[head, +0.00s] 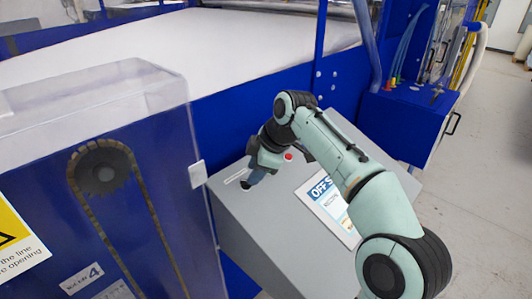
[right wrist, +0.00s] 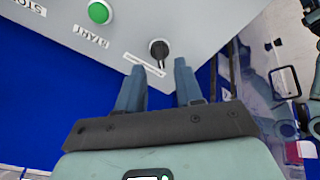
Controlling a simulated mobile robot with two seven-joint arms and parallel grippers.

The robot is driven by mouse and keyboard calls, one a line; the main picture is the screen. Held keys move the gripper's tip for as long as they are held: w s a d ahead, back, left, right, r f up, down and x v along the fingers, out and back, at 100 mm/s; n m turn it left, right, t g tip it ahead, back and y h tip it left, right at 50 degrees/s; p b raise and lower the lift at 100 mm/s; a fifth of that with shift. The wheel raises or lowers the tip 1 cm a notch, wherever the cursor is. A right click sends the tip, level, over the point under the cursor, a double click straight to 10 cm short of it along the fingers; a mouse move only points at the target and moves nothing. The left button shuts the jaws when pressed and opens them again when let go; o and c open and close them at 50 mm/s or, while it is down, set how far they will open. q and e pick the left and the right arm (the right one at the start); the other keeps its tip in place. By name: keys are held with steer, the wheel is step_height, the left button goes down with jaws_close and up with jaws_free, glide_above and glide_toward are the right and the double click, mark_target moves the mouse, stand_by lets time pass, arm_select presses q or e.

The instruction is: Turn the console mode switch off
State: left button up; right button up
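The grey console (head: 245,225) stands in the middle of the head view, with a slanted top. My right gripper (head: 250,181) hangs low over its upper left part and hides the switch there. In the right wrist view, the mode switch (right wrist: 159,49) is a small black knob on the grey panel (right wrist: 200,20), beside a white label strip. My right gripper (right wrist: 160,70) is open and empty. Its two blue-grey fingers point at the panel, with the knob just past the fingertips and roughly between them. I cannot tell whether they touch the panel. My left gripper is not in view.
A green button (right wrist: 100,12) with a START label sits beside the switch. A clear-covered blue machine housing (head: 100,170) stands close on the left. Floor is free at right.

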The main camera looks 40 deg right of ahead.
steer(key=v, duration=0.9)
stand_by(0.3)
